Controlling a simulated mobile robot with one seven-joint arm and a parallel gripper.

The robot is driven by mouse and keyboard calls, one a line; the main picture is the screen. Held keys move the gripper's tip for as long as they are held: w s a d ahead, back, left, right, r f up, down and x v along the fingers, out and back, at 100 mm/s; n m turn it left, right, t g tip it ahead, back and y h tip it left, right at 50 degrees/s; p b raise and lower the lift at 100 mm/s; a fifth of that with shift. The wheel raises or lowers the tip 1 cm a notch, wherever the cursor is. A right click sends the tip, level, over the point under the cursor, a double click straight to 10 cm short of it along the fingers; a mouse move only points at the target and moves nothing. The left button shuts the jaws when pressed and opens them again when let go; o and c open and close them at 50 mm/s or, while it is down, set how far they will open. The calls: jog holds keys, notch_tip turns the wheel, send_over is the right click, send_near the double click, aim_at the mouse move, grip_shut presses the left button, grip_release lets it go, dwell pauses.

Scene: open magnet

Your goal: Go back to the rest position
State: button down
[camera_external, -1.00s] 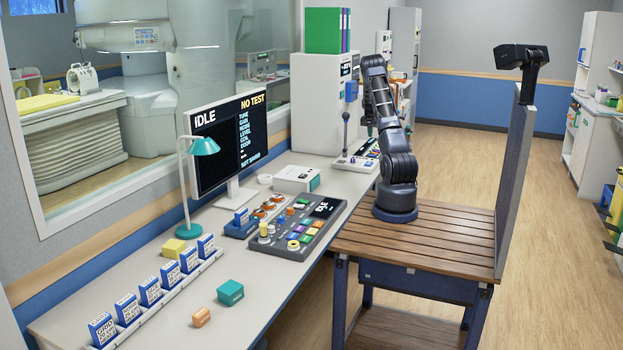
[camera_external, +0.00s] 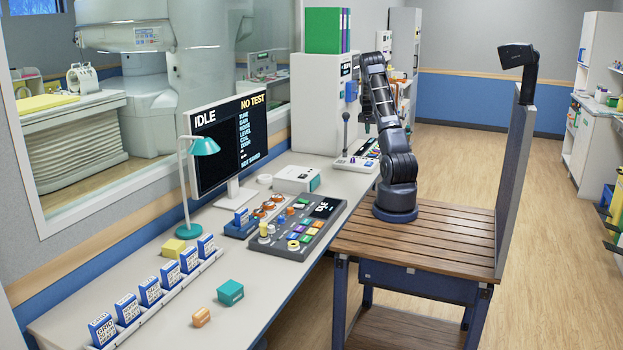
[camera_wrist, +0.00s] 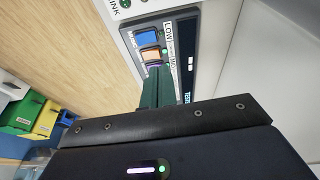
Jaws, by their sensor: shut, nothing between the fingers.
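My gripper (camera_external: 368,129) hangs at the far end of the desk, close to the white cabinet and above a small control panel (camera_external: 357,163). My arm stands folded upright on its round base. In the wrist view my gripper (camera_wrist: 156,72) shows as two dark green fingers pressed together, with nothing between them. Beyond the fingertips is the panel's dark face (camera_wrist: 177,60), with blue, orange and purple buttons and small green lights. The fingertips overlap the purple button in the picture; whether they touch it I cannot tell.
A white cabinet (camera_external: 318,105) carrying green binders stands behind the panel, and a black lever (camera_external: 345,130) rises beside it. The desk (camera_external: 150,262) holds a monitor (camera_external: 228,140), a teal lamp (camera_external: 203,146), a console (camera_external: 300,229) and several labelled blocks. Open floor (camera_external: 455,165) lies behind.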

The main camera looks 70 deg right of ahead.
jog(key=w+a+r+n+t, duration=0.1)
jog(key=w+a+r, duration=0.35)
jog(key=a, duration=0.35)
jog(key=w+a+r+n, duration=0.2)
jog(key=w+a+r, duration=0.1)
jog(key=a+r, duration=0.35)
jog(key=w+a+r+n+t, duration=0.1)
jog(key=w+a+r, duration=0.35)
jog(key=a, duration=0.35)
jog(key=a+r+n+t+y, duration=0.15)
jog(key=a+r, duration=0.25)
jog(key=a, duration=0.7)
jog(key=a+r+n, duration=0.2)
jog(key=a+r, duration=0.3)
jog(key=a, duration=0.6)
jog(key=s+a+r+n, duration=0.2)
jog(key=s+a+n, duration=0.15)
jog(key=a, duration=0.75)
jog(key=s+a+r+n, duration=0.2)
jog(key=s+a, duration=0.3)
jog(key=a, duration=0.5)
jog(key=s+a+f+n+y, duration=0.1)
jog(key=s+a+f+n, duration=0.1)
jog(key=s+a, duration=0.4)
jog(key=s+a+f+n, duration=0.2)
jog(key=s+a, duration=0.5)
jog(key=s, duration=0.1)
jog(key=shift+s+a+n+t+y, duration=0.15)
jog(key=shift+s+n+t+y, duration=0.2)
jog(key=shift+s+t, duration=0.1)
